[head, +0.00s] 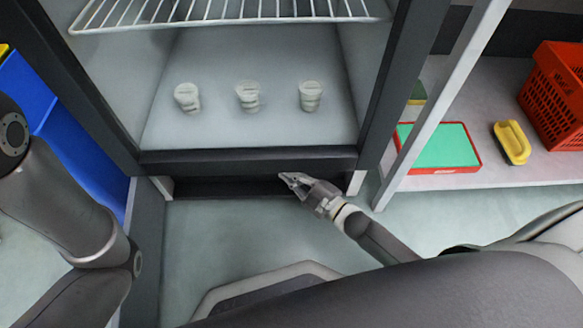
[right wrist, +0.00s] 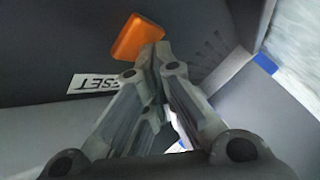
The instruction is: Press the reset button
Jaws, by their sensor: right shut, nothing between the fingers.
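The orange reset button (right wrist: 137,38) shows at the top of the right wrist view on a dark panel (right wrist: 60,40). A white label (right wrist: 92,83) reading RESET, turned upside down in the picture, is beside it. My right gripper (right wrist: 157,50) is shut and empty, its fingertips overlapping the button's lower right edge in the picture. I cannot tell whether they touch it. In the head view, my right gripper (head: 288,179) is at the dark lower front of the cabinet (head: 250,160); the button is hidden there. My left arm is at the left edge; its gripper is out of view.
Several white cups, one of them this cup (head: 248,96), stand inside the open cabinet below a wire rack (head: 225,12). At right, a shelf holds a red-rimmed green tray (head: 440,146), a yellow-and-black item (head: 512,143) and a red basket (head: 556,95). Blue panels (head: 70,145) stand at left.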

